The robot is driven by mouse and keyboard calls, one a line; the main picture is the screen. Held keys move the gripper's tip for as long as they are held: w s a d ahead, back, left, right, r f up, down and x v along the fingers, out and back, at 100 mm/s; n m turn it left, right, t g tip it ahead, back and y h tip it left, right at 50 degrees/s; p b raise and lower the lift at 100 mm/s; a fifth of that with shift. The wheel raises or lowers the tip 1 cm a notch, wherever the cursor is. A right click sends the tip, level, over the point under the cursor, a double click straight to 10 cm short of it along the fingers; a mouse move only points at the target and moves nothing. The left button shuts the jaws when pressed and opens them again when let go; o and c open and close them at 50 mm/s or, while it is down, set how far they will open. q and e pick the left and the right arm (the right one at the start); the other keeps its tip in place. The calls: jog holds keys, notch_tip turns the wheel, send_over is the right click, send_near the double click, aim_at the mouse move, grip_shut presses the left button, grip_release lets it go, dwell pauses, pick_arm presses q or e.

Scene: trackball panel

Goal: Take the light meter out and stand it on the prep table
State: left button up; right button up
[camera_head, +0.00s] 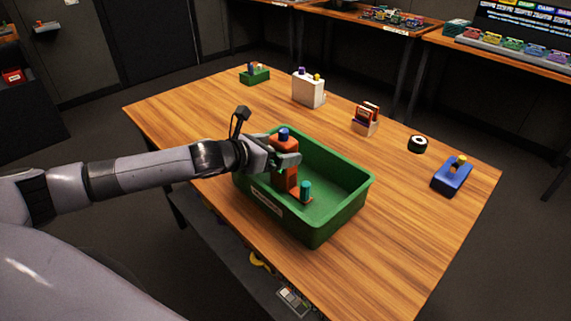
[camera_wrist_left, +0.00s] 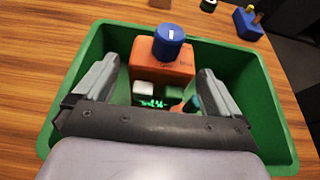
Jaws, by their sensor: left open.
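An orange block-shaped device with a blue knob on top, which looks like the light meter (camera_head: 286,178), stands upright in the green bin (camera_head: 345,212). In the left wrist view the light meter (camera_wrist_left: 160,67) shows its knob, pale and green buttons and glowing green digits. A teal cylinder (camera_head: 305,190) stands on an orange foot beside it; I cannot tell if it is part of it. My left gripper (camera_head: 282,163) is open at its upper body. In the left wrist view the fingers of my left gripper (camera_wrist_left: 158,72) are on either side, with visible gaps. My right gripper is not in view.
The bin stands on the wooden table (camera_head: 200,105). Behind it are a small green box (camera_head: 255,76), a white box (camera_head: 307,90), a card holder (camera_head: 365,124), a black-and-white roll (camera_head: 417,144) and a blue block (camera_head: 451,178). The table's left side and front right are clear.

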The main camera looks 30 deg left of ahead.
pick_arm(q)
jog(key=shift+x, duration=1.25)
jog(key=c, duration=1.4)
jog(key=shift+c, duration=0.6)
jog(key=shift+r, duration=0.15)
